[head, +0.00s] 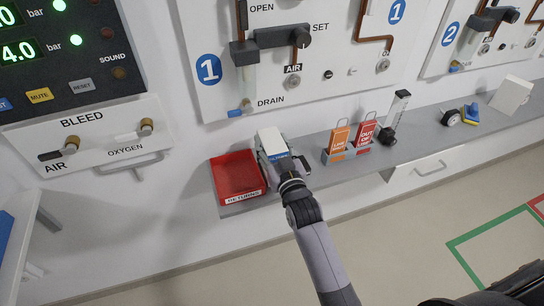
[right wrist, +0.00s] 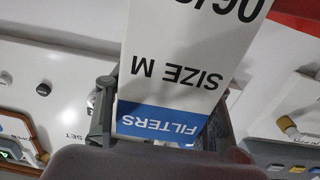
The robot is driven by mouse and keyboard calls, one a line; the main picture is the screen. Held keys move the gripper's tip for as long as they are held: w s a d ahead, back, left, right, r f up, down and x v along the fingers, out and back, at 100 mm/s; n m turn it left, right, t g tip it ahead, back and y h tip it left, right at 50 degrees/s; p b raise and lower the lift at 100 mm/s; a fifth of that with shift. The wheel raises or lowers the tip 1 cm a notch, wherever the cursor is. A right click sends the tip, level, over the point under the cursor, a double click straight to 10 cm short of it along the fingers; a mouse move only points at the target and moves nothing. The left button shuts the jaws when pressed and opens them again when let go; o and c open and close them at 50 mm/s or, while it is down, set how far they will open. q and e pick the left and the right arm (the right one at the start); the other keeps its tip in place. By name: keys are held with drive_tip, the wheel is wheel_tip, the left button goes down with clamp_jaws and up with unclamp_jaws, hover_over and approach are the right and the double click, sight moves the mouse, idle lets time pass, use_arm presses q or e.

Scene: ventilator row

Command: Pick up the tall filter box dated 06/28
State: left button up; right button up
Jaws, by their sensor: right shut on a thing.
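A white filter box (head: 270,139) with a blue band is in my right gripper (head: 274,160), over the grey shelf just right of the red tray. In the right wrist view the box (right wrist: 185,60) shows upside down between the fingers. It reads "FILTERS", "SIZE M" and a date starting "06/"; the rest of the date is cut off by the frame edge. My right gripper is shut on this box. Whether the box touches the shelf is hidden by the gripper. My left gripper is not in view.
The red returns tray (head: 238,176) is close on the left. An orange tag (head: 339,138) and a red tag (head: 366,133) stand to the right on the grey shelf (head: 312,172). The valve panel rises behind.

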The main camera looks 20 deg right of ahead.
drive_tip(key=shift+r, duration=0.1)
clamp_jaws()
